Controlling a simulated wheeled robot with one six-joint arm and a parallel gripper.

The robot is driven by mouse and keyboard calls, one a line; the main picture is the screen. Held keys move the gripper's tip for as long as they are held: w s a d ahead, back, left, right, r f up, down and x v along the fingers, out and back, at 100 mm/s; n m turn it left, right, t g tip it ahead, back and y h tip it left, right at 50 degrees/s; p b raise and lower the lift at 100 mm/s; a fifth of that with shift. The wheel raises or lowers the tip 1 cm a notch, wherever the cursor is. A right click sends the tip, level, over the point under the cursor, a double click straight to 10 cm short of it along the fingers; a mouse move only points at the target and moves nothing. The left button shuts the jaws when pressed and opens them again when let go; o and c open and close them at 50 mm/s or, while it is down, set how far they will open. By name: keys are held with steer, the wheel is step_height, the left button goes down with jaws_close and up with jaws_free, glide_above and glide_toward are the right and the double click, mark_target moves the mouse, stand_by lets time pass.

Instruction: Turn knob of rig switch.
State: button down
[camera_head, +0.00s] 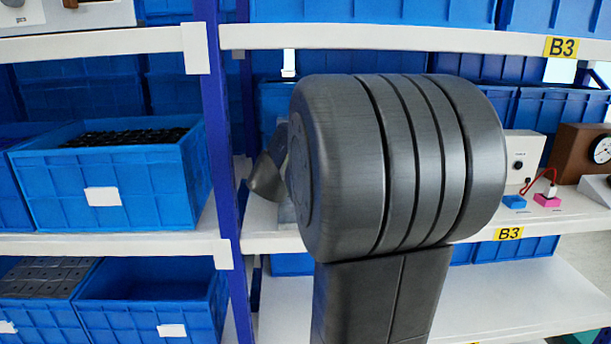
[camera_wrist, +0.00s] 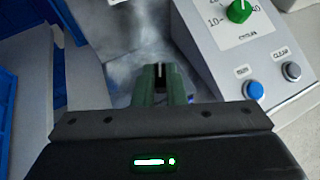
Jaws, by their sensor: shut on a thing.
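In the wrist view, my gripper (camera_wrist: 161,80) points away from the camera, its two dark green fingers close together. Between the fingertips is a small black knob (camera_wrist: 160,71) with a pale line on it. The fingers are shut on it, one on each side. The knob's base and any markings around it are hidden or blurred. In the head view my arm covers the middle of the shelf, so the gripper and this knob are hidden there.
In the head view, blue crates (camera_head: 115,180) and a blue post (camera_head: 217,120) stand left.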

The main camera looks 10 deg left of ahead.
steer(key=shift+d+r+n+y+p, duration=0.2)
steer(key=shift+n+y+p, duration=0.3)
steer(key=shift+p, duration=0.6)
steer(key=shift+d+r+n+y+p, duration=0.1)
steer(key=shift+r+n+y+p, duration=0.15)
steer(key=shift+y+p, duration=0.6)
steer(key=n+y+p, duration=0.2)
steer(key=p, duration=0.3)
steer(key=shift+d, duration=0.15)
steer(key=n+y+p, duration=0.1)
steer(key=n+g+y+p, duration=0.1)
steer(key=shift+w+d+f+p, duration=0.15)
steer(key=shift+d+f+p, duration=0.05)
steer(key=shift+p, duration=0.2)
steer(key=shift+w+d+f+n+g+y+p, duration=0.1)
steer(key=shift+n+g+y+p, duration=0.35)
steer(key=shift+n+y, duration=0.35)
steer(key=shift+d+f+n+g+y+p, duration=0.1)
steer(key=shift+n+g+y+p, duration=0.3)
steer(key=shift+n+y, duration=0.3)
steer(key=c, duration=1.3)
jaws_free()
steer(key=shift+a, duration=0.15)
steer(key=shift+c, duration=0.2)
